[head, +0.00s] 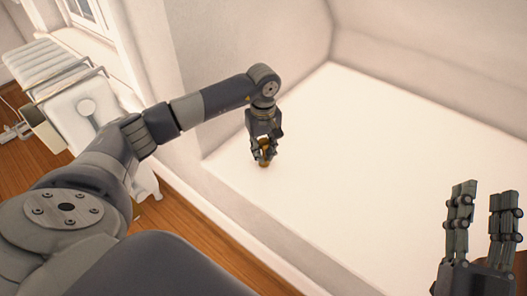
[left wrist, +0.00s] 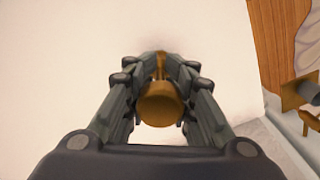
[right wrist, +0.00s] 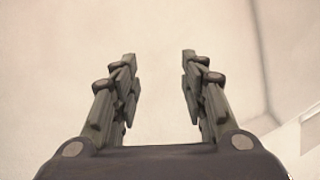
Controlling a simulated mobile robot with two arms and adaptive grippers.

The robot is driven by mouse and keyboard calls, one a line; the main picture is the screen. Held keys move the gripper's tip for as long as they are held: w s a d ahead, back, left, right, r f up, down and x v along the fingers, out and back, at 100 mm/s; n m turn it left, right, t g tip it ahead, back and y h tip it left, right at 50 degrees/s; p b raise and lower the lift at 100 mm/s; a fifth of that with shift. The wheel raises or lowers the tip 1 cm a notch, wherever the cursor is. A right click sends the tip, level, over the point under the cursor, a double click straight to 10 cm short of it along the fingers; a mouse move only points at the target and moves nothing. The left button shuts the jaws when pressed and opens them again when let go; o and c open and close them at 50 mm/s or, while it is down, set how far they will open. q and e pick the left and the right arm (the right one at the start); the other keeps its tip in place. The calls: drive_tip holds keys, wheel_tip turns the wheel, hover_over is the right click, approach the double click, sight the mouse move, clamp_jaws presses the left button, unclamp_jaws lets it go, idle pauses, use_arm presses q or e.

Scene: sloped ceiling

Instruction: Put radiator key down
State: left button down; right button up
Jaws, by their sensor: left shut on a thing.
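The radiator key (left wrist: 160,104) is a small brass-coloured piece with a rounded end. My left gripper (head: 264,150) is shut on it, with fingers on both sides in the left wrist view. In the head view the key (head: 264,158) shows between the fingertips, low over the white ledge (head: 350,180) near its left corner. I cannot tell whether it touches the ledge. My right gripper (head: 481,200) is open and empty at the right of the head view; its spread fingers also show in the right wrist view (right wrist: 160,75).
The white ledge is bare around the key, with walls behind it and a raised drop along its front left edge to the wooden floor (head: 215,245). A white radiator (head: 85,110) stands by the window at the left.

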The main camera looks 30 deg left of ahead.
drive_tip(key=shift+r, duration=0.1)
use_arm(q)
drive_tip(key=shift+f, duration=0.1)
drive_tip(key=c, duration=1.3)
unclamp_jaws()
drive_tip(key=shift+c, duration=0.2)
use_arm(e)
drive_tip(key=shift+s+r, duration=0.2)
drive_tip(key=shift+r, duration=0.05)
